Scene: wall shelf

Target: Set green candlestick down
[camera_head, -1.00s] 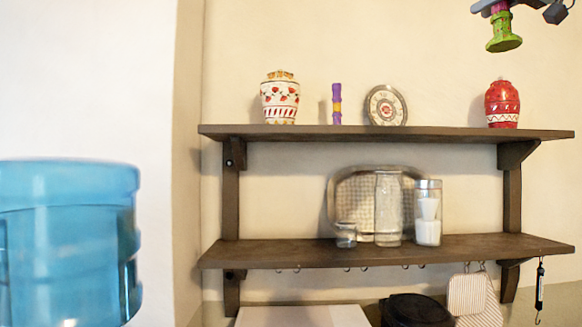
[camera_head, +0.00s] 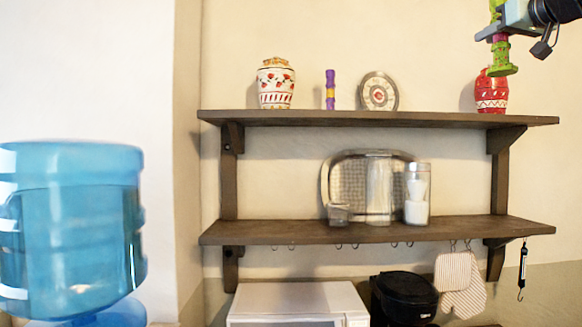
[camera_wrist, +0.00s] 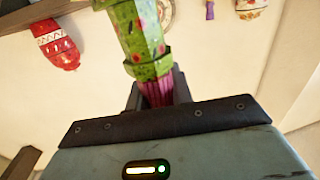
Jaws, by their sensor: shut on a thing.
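The green candlestick (camera_head: 501,58) is upright in the head view, at the upper right, with its wide foot downward. My gripper (camera_head: 500,37) is shut around its pinkish middle. The candlestick's foot appears in front of the red jar (camera_head: 491,95) and partly hides it; I cannot tell the gap between them. In the wrist view the green candlestick (camera_wrist: 141,40), with pink spots, extends away from my gripper (camera_wrist: 157,92), which is shut on its pink part. The upper wall shelf (camera_head: 400,119) is below the candlestick in the head view, and no contact with it shows.
The upper shelf bears a white patterned jar (camera_head: 276,86), a purple and yellow candlestick (camera_head: 330,90) and a round clock (camera_head: 379,92). Bare shelf shows between the clock and red jar. The lower shelf (camera_head: 290,233) bears glass jars and a tray. A blue water bottle (camera_head: 70,220) stands left.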

